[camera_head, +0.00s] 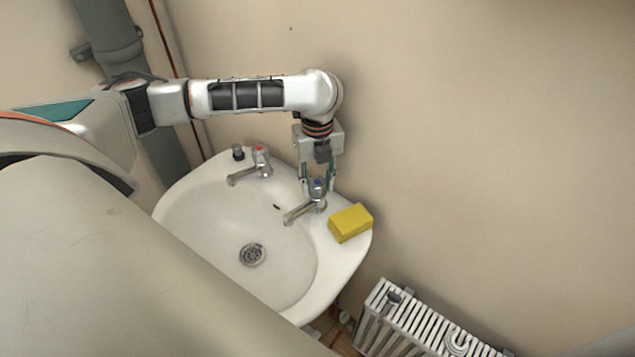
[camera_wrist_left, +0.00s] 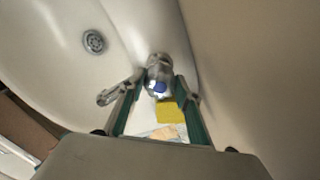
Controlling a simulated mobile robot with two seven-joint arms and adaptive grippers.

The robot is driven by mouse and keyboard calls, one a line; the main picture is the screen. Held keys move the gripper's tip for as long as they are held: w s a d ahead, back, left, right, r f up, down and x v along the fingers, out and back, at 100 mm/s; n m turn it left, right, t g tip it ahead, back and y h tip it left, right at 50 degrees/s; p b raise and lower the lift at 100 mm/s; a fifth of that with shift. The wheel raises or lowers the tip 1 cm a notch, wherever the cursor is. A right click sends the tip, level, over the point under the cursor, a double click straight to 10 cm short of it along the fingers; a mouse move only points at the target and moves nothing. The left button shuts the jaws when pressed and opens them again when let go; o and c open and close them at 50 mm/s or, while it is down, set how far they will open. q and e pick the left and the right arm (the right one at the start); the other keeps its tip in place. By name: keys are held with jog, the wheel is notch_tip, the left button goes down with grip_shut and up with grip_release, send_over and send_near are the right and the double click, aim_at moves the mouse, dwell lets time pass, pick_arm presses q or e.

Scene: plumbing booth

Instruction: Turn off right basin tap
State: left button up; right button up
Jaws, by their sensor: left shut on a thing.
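The right basin tap (camera_head: 317,193) has a blue-marked head and a chrome spout over the bowl. My left gripper (camera_head: 318,188) comes down from above and is shut on the tap's head, one finger on each side. In the left wrist view the blue-capped tap head (camera_wrist_left: 160,87) sits between the green-edged fingers (camera_wrist_left: 160,95). The left basin tap (camera_head: 261,160), with a red mark, stands free to the left. No water stream is visible from either spout. My right gripper is not in view.
The white basin (camera_head: 190,205) is fixed at the wall. A yellow sponge (camera_head: 350,222) lies on its right rim, close to the right tap. A small dark object (camera_head: 238,152) stands behind the left tap. A white radiator (camera_head: 425,325) is at the lower right.

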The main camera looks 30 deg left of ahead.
aim_at(318, 182)
pick_arm(q)
jog(key=o, duration=1.1)
notch_tip(318, 182, up, 12)
jog(key=shift+r, duration=0.1)
dwell(0.4)
